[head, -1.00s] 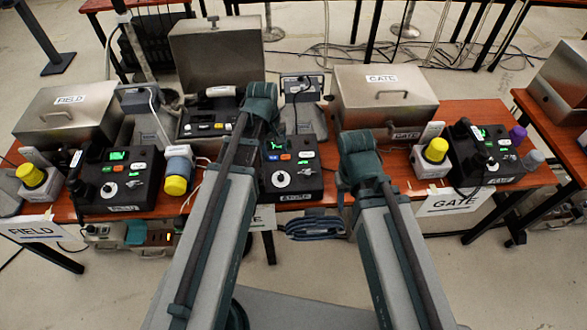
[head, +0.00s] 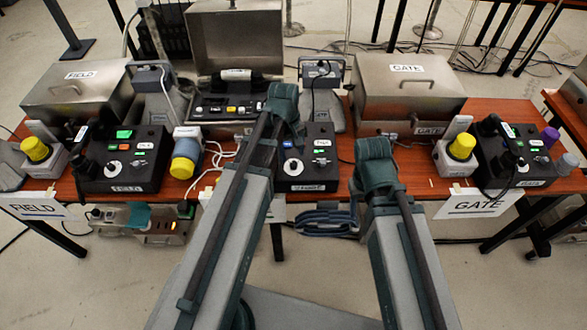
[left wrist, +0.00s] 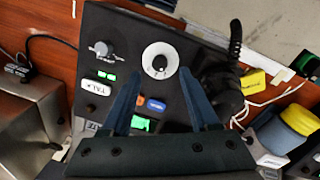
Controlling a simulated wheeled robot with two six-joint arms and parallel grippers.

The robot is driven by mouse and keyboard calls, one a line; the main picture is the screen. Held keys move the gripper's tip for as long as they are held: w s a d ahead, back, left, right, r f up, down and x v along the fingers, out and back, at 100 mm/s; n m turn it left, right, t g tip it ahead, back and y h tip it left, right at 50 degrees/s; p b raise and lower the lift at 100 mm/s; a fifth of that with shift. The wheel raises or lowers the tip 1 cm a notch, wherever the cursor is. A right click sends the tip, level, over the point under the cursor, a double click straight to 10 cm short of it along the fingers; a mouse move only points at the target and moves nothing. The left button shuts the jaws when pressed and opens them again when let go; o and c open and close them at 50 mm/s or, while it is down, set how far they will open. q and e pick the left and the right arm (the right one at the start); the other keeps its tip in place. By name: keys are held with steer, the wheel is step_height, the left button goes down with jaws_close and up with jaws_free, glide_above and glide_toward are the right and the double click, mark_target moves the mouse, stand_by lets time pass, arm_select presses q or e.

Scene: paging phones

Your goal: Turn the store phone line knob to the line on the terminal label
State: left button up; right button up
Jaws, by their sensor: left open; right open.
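The middle black phone box (head: 318,170) stands on the table between the field and gate boxes. Its white round line knob (head: 293,167) shows just right of my left arm. My left gripper (head: 290,128) is over the back left of this box and covers part of it. In the left wrist view, the open fingers (left wrist: 160,76) point at the box, with the white knob (left wrist: 160,61) between and just beyond their tips in the picture; contact is not shown. The front plate (head: 308,187) is too small to read. My right gripper (head: 374,158) is open, right of the box.
The field box (head: 123,165) with a yellow-capped unit stands left, the gate box (head: 510,155) right. An open steel case (head: 235,50) with a handset is behind left; a closed gate case (head: 405,85) is behind right. Cables lie along the table.

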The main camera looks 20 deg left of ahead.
mark_target(294, 164)
arm_select(q)
steer(key=f+b, duration=0.4)
steer(key=f, duration=0.1)
steer(key=shift+w+d+f, duration=0.2)
steer(key=shift+f, duration=0.05)
steer(key=shift+c, duration=0.2)
jaws_close()
